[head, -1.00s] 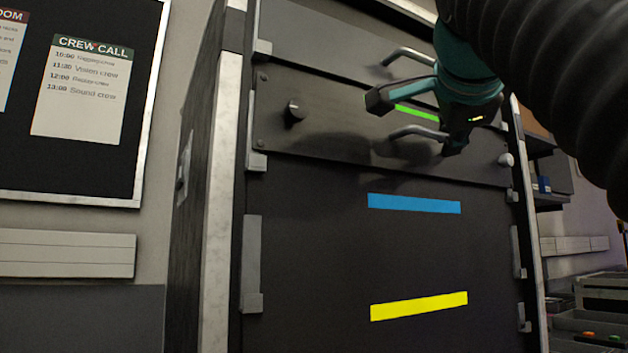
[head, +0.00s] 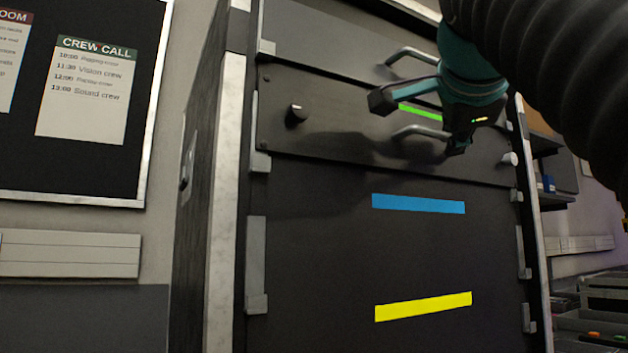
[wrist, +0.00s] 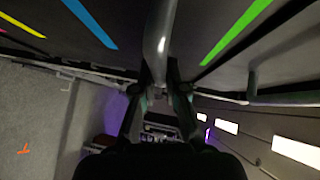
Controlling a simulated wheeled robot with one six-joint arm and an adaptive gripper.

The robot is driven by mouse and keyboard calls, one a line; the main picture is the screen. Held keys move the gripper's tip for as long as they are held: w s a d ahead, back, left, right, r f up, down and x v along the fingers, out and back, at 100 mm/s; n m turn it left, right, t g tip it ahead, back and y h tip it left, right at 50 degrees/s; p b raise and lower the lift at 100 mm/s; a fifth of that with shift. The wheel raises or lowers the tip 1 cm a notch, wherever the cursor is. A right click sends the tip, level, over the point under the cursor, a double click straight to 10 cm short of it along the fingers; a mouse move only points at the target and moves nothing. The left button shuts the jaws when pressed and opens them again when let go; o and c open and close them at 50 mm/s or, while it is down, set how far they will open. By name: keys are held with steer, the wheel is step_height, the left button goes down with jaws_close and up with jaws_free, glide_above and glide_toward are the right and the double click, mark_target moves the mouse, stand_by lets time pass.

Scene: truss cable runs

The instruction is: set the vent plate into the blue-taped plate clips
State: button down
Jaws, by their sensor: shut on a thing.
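A wide dark plate (head: 330,125), which I take for the vent plate, lies across the upper part of the black rack. It has a knob at each end and a bar handle (head: 420,131). My gripper (head: 415,122) is shut on that handle. In the wrist view the handle bar (wrist: 160,35) runs between my fingers (wrist: 155,105). Blue tape (head: 418,204) marks the bare dark rack face below the plate. Grey clips stand at its left (head: 257,265) and right (head: 522,252) edges, empty. Whether the plate sits in its upper clips or just in front of them cannot be told.
Green tape (head: 420,112) shows behind my gripper. Another dark panel with a handle (head: 410,53) is above. Yellow tape (head: 423,306) is lower on the rack. A notice board (head: 70,185) is at left; shelves and bins (head: 592,320) are at right.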

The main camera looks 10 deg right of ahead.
steer(key=shift+f+b, duration=0.65)
steer(key=shift+f, duration=0.05)
stand_by(1.2)
steer(key=shift+w+f, duration=0.2)
steer(key=shift+f, duration=0.15)
stand_by(1.2)
steer(key=c, duration=1.2)
jaws_free()
steer(key=shift+w+a, duration=0.1)
steer(key=shift+o, duration=0.2)
steer(key=shift+s, duration=0.2)
steer(key=v, duration=0.7)
steer(key=shift+s, duration=0.2)
